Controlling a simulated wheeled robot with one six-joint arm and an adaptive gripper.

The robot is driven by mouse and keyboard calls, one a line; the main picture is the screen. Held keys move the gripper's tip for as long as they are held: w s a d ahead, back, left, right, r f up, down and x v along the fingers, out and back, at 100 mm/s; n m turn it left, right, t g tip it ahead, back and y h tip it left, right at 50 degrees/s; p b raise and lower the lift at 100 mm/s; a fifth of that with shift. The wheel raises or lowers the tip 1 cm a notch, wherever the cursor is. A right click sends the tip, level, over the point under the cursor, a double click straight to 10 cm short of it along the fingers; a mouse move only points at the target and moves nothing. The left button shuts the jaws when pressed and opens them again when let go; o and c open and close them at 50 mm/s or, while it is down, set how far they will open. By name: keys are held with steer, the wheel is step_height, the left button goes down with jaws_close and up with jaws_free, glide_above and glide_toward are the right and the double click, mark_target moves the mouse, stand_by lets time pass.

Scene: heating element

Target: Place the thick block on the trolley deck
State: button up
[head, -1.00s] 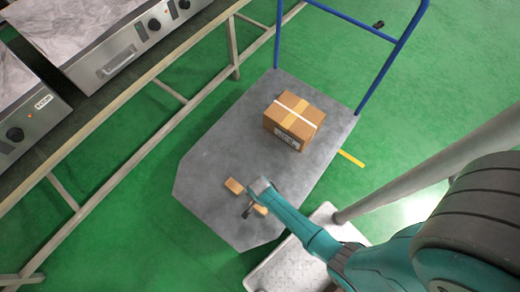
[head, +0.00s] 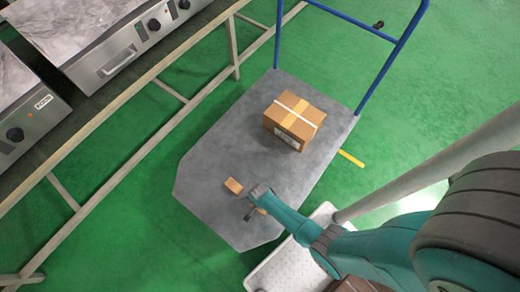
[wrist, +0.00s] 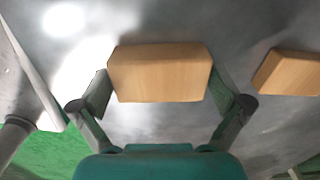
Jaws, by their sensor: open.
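Two light wooden blocks rest on the grey trolley deck (head: 215,155). One block (head: 233,186) lies clear, left of my gripper (head: 250,208), in the head view. The other block (head: 262,211) is mostly hidden by my gripper there. The second block (wrist: 289,73) lies outside the right finger. I cannot tell which block is the thick one.
A taped cardboard box (head: 294,120) stands on the deck towards the blue handle (head: 385,70). A metal-framed bench (head: 120,120) with heating appliances runs along the left. A white step platform (head: 290,268) is beside the deck under my arm. Bare deck surrounds the blocks.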

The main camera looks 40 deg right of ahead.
steer(key=c, duration=1)
steer(key=shift+o, duration=0.2)
steer(key=shift+r, duration=0.1)
steer(key=shift+r, duration=4.9)
steer(key=shift+w, duration=0.1)
steer(key=w+r+n, duration=1.5)
steer(key=w+r, duration=0.4)
steer(key=r, duration=0.4)
steer(key=shift+w, duration=0.4)
